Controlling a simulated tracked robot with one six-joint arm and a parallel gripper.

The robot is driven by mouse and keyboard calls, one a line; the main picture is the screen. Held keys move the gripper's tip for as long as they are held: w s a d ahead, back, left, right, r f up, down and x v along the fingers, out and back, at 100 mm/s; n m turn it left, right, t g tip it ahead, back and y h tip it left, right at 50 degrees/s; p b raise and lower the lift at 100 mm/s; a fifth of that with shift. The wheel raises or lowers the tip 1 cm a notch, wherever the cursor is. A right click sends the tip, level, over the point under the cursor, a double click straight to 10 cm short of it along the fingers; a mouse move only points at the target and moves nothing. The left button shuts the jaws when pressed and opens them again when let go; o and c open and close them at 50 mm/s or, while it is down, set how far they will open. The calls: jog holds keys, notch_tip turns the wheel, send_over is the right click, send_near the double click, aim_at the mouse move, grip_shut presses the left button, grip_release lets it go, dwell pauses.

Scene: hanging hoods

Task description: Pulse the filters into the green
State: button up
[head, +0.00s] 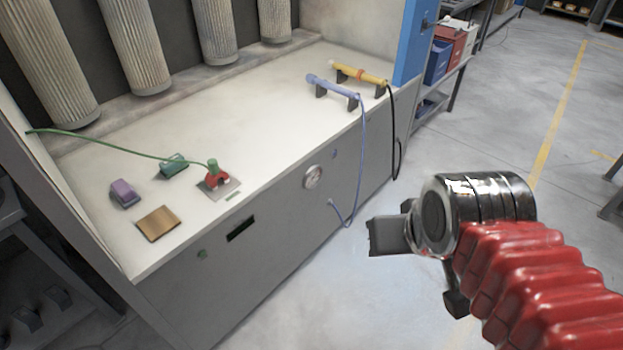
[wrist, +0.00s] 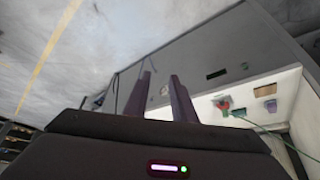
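Several tall pleated filters (head: 135,45) hang in a row along the back of the white bench (head: 255,110). A lilac wand (head: 332,86) and a yellow wand (head: 360,75) lie on dark stands at the bench's right end. A round gauge (head: 313,176) is on the front panel; its reading is too small to tell. A red fitting with a green top (head: 216,176) sits on a small plate, with a green line running left. My gripper (wrist: 160,86) is open and empty, with a gap between its fingers. In the head view my gripper (head: 405,265) is right of the bench, over the floor.
A purple block (head: 124,193), a green block (head: 173,166) and a brown pad (head: 157,223) lie at the bench's left. A blue hose (head: 358,170) and a black hose (head: 396,140) hang over the front edge. A dark display (head: 240,229) is on the panel. Floor is clear in front.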

grip_shut()
dwell(0.9)
